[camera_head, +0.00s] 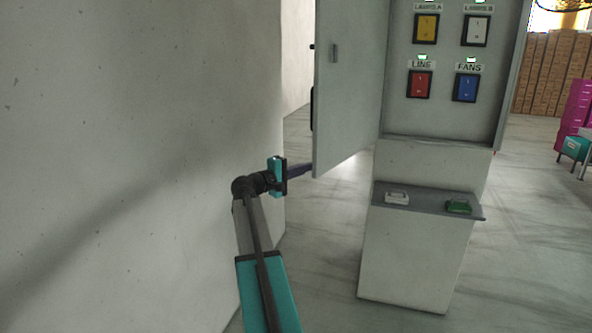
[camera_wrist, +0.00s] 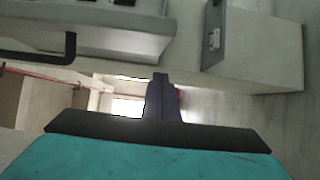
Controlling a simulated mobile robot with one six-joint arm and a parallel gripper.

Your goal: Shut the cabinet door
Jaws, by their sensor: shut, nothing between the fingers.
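The grey cabinet (camera_head: 437,142) stands right of centre in the head view. A dark handle (camera_head: 312,108) just shows past the door's free edge. My gripper (camera_head: 308,169) is shut and empty, low by the door's free lower corner. Its tips pass partly out of sight behind that corner; I cannot tell whether they touch the door. In the wrist view the shut fingers (camera_wrist: 160,85) point away from the camera, and a black bar handle (camera_wrist: 40,52) shows at left.
Inside the cabinet are yellow, white, red (camera_head: 419,84) and blue switches. A pedestal (camera_head: 412,245) with a white and a green block (camera_head: 458,206) stands below. A pale wall (camera_head: 130,150) is close on the left. Open floor lies to the right.

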